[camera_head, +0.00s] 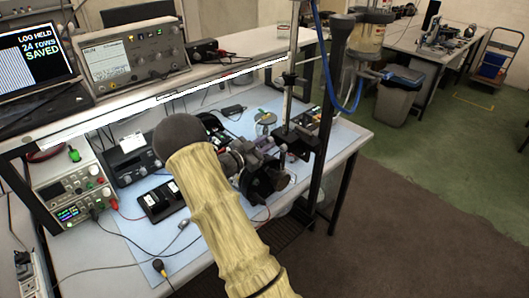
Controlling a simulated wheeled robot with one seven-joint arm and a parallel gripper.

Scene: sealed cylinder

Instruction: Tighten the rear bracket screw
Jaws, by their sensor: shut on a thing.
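My arm, in a yellowish sleeve with a dark rounded end, rises from the bottom and covers the middle of the bench. Beyond it, my gripper (284,180) appears as a dark, cluttered shape low over the bench's right part. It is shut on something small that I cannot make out. Just behind it stands a dark bracket assembly (297,137) on an upright post (292,65). The gripper overlaps the foot of this assembly in the picture; I cannot tell whether they touch. The rear bracket screw is too small or hidden to make out.
The bench has a light blue mat (130,258) with cables and a black tray (160,200). Power supplies (75,195) stand at left. A shelf above holds a bench instrument (135,58) and a monitor (35,52). A dark column (332,110) rises at the right edge; floor beyond is open.

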